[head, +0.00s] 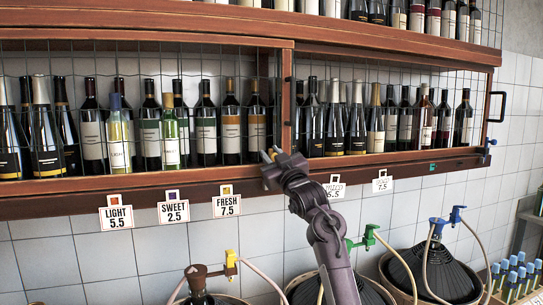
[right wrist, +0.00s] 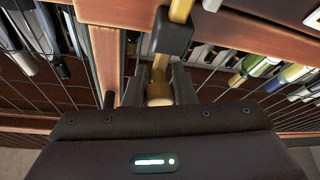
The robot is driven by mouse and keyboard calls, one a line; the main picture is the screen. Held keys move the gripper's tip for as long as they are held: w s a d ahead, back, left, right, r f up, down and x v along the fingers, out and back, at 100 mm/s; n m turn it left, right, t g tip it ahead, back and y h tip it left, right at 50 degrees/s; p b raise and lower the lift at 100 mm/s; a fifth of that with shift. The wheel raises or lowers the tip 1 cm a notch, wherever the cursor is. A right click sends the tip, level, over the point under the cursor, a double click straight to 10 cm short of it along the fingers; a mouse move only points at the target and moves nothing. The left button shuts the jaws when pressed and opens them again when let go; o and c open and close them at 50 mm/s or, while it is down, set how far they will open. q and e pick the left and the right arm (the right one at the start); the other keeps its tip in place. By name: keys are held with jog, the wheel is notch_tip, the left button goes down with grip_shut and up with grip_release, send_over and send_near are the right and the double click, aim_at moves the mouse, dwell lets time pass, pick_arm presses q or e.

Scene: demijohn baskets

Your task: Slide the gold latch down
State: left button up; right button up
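The gold latch shows in the right wrist view as a rod (right wrist: 160,68) with a rounded knob at its lower end. It passes through a dark bracket (right wrist: 172,35), and its upper part shows above that. My right gripper (right wrist: 160,92) has one dark finger on each side of the knob, with no clear gap, and looks shut on it. In the head view my right gripper (head: 271,156) is at the lower rail of the cabinet, beside the middle post, and hides most of the latch. My left gripper is not in view.
The wooden cabinet (head: 150,188) holds rows of wine bottles behind wire mesh doors. Price tags (head: 173,211) hang under its lower rail. A black handle (head: 497,105) sticks out at the right. Demijohns with taps (head: 438,228) stand below, near my right arm.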

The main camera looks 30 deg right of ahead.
jog(key=o, duration=0.4)
jog(key=shift+f, duration=0.15)
jog(key=b+v, duration=0.4)
jog(key=v, duration=0.4)
